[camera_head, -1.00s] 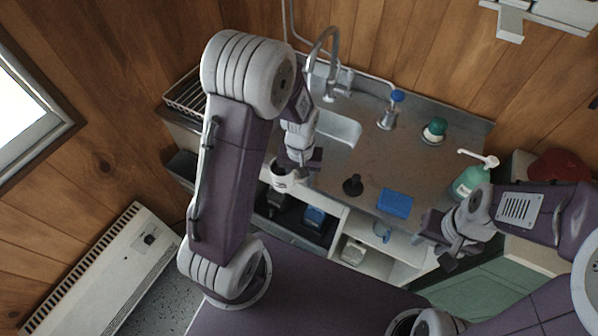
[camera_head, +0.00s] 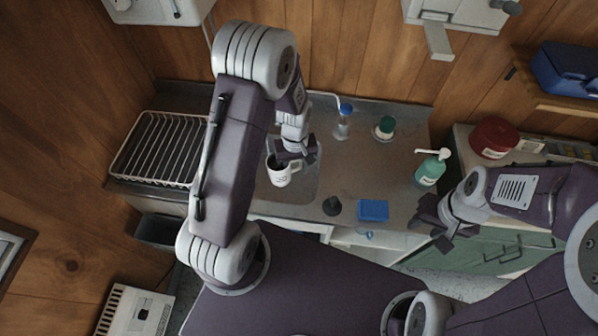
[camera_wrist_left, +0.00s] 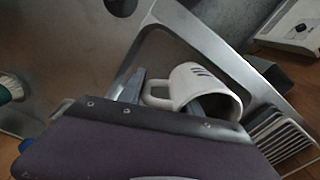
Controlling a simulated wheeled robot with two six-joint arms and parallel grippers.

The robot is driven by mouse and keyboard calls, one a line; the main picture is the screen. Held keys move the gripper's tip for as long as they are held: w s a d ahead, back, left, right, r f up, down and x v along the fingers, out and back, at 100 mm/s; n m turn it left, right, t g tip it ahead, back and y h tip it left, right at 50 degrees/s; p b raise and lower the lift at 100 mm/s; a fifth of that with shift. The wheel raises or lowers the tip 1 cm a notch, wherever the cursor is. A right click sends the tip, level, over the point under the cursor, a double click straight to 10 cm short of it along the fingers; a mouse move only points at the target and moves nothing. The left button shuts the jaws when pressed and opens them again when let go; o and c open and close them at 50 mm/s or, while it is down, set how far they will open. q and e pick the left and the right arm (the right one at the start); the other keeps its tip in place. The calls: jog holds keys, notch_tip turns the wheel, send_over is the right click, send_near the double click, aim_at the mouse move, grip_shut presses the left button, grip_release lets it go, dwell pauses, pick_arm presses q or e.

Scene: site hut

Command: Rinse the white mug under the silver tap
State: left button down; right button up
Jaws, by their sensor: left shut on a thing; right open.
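The white mug (camera_head: 280,174) has dark marks on its side and a handle. My left gripper (camera_head: 296,156) is shut on its handle and holds it over the sink basin (camera_head: 302,188). The mug's dark opening faces up in the head view. In the left wrist view the mug (camera_wrist_left: 208,84) shows beyond my gripper, over the basin's rim. My right gripper (camera_head: 441,225) is open and empty, in front of the counter on the right.
A wire drying rack (camera_head: 160,145) is left of the sink. A red container (camera_head: 493,137) is further right.

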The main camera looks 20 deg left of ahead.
pick_arm(q)
jog(key=w+a+f+b, duration=0.1)
jog(key=w+a+f, duration=0.1)
jog(key=w+a, duration=0.6)
dwell(0.4)
jog(key=shift+w+d+f, duration=0.1)
jog(key=shift+d, duration=0.05)
dwell(0.4)
jog(key=shift+w+d, duration=0.35)
jog(key=shift+s+a, duration=0.15)
jog(key=shift+s+a, duration=0.35)
jog(key=shift+w+d, duration=0.1)
